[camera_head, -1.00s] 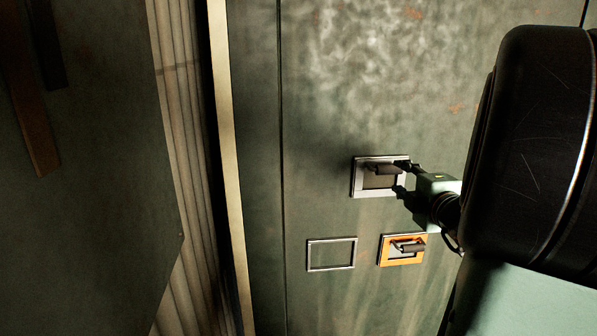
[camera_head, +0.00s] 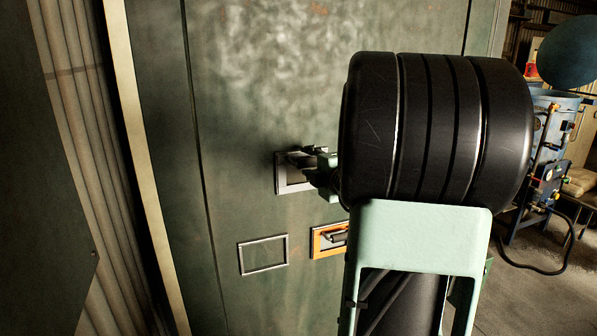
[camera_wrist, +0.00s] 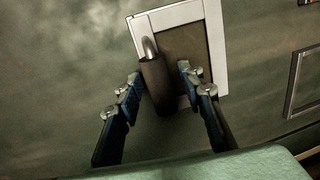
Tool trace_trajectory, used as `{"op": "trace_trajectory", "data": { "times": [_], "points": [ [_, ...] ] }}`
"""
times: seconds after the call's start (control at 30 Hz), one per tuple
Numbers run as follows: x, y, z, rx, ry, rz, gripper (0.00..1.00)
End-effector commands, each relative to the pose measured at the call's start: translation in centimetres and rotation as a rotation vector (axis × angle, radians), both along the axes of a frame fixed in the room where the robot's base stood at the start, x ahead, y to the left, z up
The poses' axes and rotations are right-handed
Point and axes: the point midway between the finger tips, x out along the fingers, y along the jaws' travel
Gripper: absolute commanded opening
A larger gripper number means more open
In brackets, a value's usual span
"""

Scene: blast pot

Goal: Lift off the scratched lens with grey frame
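The grey-framed lens (camera_head: 282,183) is mounted on the green wall panel, with a dark cylindrical handle across its front. In the wrist view its pale frame (camera_wrist: 222,45) surrounds a brown pane, and the handle (camera_wrist: 155,88) stands out from it. My gripper (camera_wrist: 160,75) is open, with one finger on each side of the handle. Gaps show between the fingers and the handle; the right finger overlaps the pane. In the head view my gripper (camera_head: 312,162) is at the lens, partly hidden by my arm. Scratches cannot be made out.
An orange-framed lens (camera_head: 317,242) with a handle sits below, partly behind my arm. An empty rectangular frame (camera_head: 241,260) is to its left and shows at the wrist view's right edge (camera_wrist: 292,85). Blue machinery (camera_head: 533,170) with a hose stands at the far right.

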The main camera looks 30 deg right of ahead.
Motion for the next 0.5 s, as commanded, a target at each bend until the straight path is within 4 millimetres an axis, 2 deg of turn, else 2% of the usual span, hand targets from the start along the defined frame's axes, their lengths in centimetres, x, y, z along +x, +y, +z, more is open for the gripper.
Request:
{"op": "trace_trajectory", "data": {
  "times": [0.07, 0.3, 0.5],
  "points": [
    [-0.01, 0.01, 0.01, 0.0, 0.0, 0.0, 0.28],
    [-0.03, 0.02, 0.01, 0.0, 0.0, 0.0, 0.01],
    [-0.02, 0.02, 0.12, -0.001, -0.002, 0.001, 0.0]
  ]
}}
